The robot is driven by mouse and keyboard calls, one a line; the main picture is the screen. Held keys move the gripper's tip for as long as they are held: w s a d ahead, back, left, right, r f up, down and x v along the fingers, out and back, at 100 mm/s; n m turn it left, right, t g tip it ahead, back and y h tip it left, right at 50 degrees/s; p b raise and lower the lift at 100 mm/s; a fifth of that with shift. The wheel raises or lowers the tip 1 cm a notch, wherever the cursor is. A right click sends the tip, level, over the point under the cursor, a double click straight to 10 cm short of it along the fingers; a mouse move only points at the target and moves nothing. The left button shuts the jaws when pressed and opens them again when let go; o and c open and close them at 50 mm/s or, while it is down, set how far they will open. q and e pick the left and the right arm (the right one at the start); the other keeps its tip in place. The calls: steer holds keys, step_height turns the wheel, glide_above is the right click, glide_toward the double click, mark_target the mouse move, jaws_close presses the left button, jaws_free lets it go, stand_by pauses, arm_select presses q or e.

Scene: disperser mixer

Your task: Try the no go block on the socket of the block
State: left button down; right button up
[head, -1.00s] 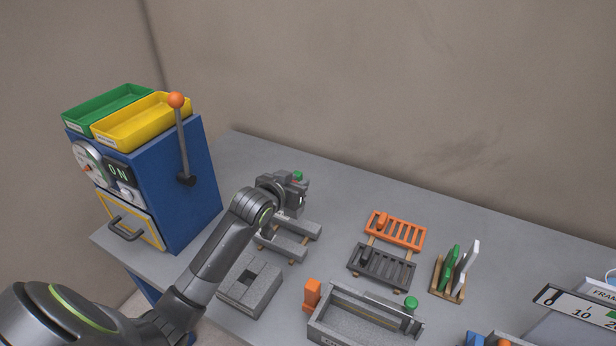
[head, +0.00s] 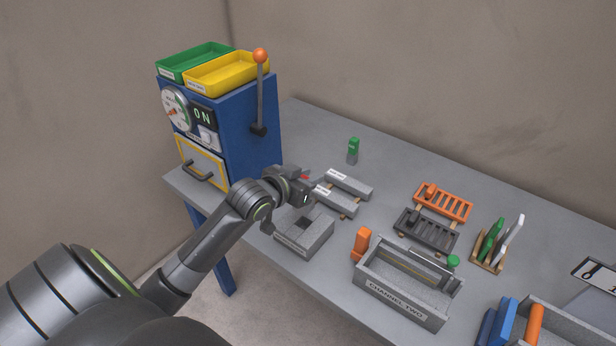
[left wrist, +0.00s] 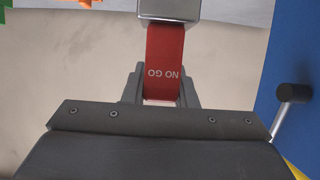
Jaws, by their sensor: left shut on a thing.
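My left gripper (head: 304,193) is shut on the no go block (left wrist: 165,65), above the table. In the left wrist view the no go block has a red handle with upside-down "NO GO" lettering and a grey end pointing away from the gripper. Only a bit of its red shows in the head view (head: 304,178). The grey block (head: 313,241) sits on the table below and near my left gripper, with a dark square socket (head: 303,222) in its top. The no go block is apart from the socket. My right gripper is not in view.
Two grey rails (head: 350,184) lie right of the gripper. A green-topped block (head: 353,148) stands behind them. The blue machine (head: 250,140) with lever stands left. The "CHANNEL TWO" trough (head: 402,299), an orange piece (head: 361,243) and racks (head: 443,203) are to the right.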

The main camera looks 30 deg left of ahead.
arm_select(q)
steer(key=shift+s+f+b, duration=0.1)
steer(key=shift+f+b, duration=0.55)
steer(key=shift+f, duration=0.1)
step_height(320, 180, down, 2)
steer(key=b, duration=0.2)
steer(key=shift+f+b, duration=0.2)
steer(key=shift+b, duration=0.15)
steer(key=shift+f, duration=0.6)
steer(key=shift+f, duration=0.15)
stand_by(0.4)
step_height(320, 180, up, 7)
steer(key=p, duration=0.8)
